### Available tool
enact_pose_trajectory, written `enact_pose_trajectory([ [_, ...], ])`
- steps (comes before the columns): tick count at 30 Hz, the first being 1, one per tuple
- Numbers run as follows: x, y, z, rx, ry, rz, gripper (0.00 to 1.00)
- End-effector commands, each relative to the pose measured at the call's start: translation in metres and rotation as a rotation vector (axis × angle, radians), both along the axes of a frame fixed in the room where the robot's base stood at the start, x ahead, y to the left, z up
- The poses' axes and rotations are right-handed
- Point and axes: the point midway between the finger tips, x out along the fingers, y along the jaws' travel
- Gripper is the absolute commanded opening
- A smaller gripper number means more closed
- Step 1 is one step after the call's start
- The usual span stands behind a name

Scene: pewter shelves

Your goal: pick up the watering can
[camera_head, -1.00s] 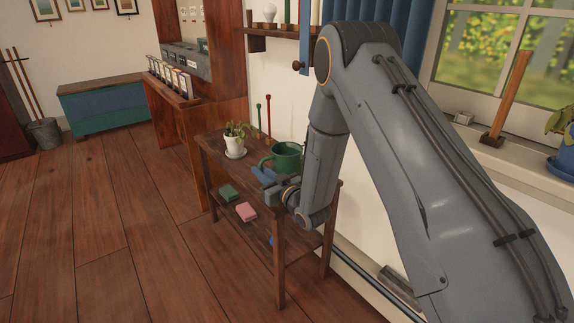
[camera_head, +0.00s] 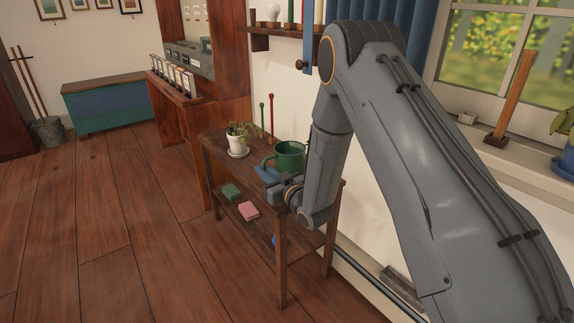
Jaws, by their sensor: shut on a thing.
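The green watering can (camera_head: 290,154) is at the right part of the small wooden table (camera_head: 215,145), upright, with its open top showing. My gripper (camera_head: 268,178) is at the can's near side, low by the table top, with its blue fingers toward the can. It is shut on the can, though the contact itself is hard to see. My arm hides the can's right side. Whether the can's base touches the table top is hidden.
A potted plant (camera_head: 240,136) on a white saucer stands left of the can. The lower shelf holds a green block (camera_head: 232,191) and a pink block (camera_head: 249,211). A wall shelf (camera_head: 283,33) hangs above. Open wooden floor (camera_head: 110,220) lies to the left.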

Motion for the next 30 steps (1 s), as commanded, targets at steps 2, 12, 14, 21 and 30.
enact_pose_trajectory([
  [2,0.001,0.000,0.002,0.000,-0.004,0.000,0.00],
  [12,0.001,0.000,0.036,0.001,-0.007,0.000,0.00],
  [14,0.001,0.000,0.047,0.001,-0.007,0.000,0.00],
  [21,0.000,0.000,0.085,0.001,-0.007,0.001,0.00],
  [30,0.000,0.000,0.102,0.001,-0.004,0.001,0.00],
])
